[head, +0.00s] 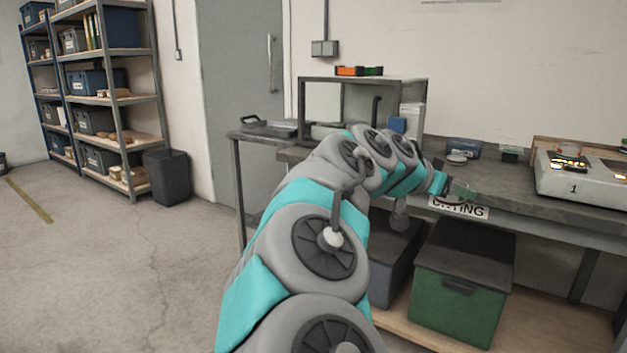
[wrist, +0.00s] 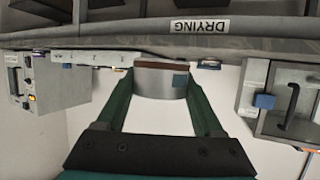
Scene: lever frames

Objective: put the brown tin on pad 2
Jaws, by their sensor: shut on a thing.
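My gripper (head: 462,190) is at the front edge of the workbench, above the sign ending in "TING" in the head view. In the wrist view, which is upside down, the green fingers of my gripper (wrist: 160,92) are shut on a short round tin (wrist: 155,83). The tin looks greyish with a brown edge and a small blue-grey square on its side. I take it for the brown tin; it cannot be made out clearly in the head view. A pale unit marked 1 (head: 590,192) stands at the right of the bench. I can make out no pad marked 2.
A blue box (head: 464,149) and a small dark box (head: 510,154) stand at the back of the workbench (head: 505,182). A grey open-fronted cabinet (head: 362,84) is at left. A green crate (head: 455,300) is on the lower shelf. A "DRYING" label (wrist: 200,25) shows in the wrist view.

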